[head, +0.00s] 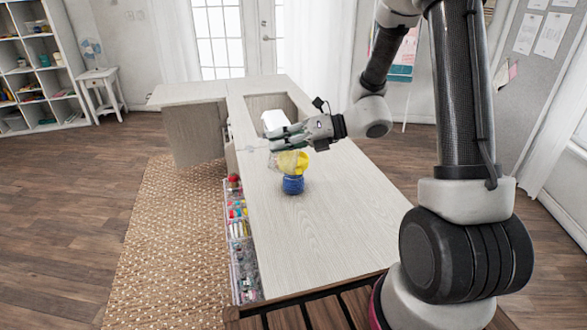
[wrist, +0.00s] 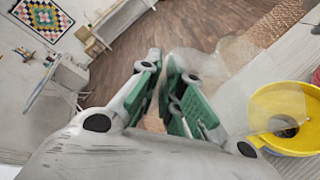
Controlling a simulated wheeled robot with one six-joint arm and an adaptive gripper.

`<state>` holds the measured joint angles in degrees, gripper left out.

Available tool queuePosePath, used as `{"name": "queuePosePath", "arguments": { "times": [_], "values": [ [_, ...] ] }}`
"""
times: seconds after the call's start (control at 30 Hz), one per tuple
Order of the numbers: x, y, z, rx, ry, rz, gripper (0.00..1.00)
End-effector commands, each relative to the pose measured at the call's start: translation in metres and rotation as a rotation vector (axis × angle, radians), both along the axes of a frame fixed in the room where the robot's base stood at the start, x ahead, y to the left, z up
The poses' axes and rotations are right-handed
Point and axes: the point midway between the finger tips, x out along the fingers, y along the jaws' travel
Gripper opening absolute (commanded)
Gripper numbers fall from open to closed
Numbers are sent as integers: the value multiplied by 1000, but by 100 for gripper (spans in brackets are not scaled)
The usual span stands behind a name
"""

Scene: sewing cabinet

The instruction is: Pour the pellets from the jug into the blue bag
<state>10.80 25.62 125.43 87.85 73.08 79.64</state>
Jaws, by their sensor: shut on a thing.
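The blue bag (head: 293,185) stands on the cabinet top. A yellow funnel (head: 302,161) sits at its mouth; in the wrist view the funnel (wrist: 262,104) is at the right, with a dark hole in its middle. My gripper (head: 288,137) is above and behind the funnel, its green-padded fingers (wrist: 172,95) closed on the jug. The clear jug (wrist: 226,66) shows faintly beyond the fingers and beside the funnel. In the head view it is a pale see-through shape (head: 285,160) overlapping the funnel. I cannot make out pellets or the jug's exact tilt.
The long pale cabinet top (head: 320,235) is mostly clear in front of the bag. A white object (head: 275,122) stands behind my gripper. Open bins of sewing supplies (head: 239,230) line the cabinet's left side. A woven rug (head: 165,230) lies to the left.

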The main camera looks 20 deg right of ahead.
Motion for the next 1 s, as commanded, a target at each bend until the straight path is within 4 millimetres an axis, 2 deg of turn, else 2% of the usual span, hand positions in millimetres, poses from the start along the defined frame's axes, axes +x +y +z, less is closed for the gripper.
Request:
{"name": "queuePosePath", "arguments": {
  "times": [0.17, 0.5, 1.0],
  "values": [
    [-13, 9, -10, -107, -164, -1, 0],
    [-38, 24, -52, -244, -371, -3, 0],
    [-59, 37, -107, -409, -629, -5, 0]
  ]
}}
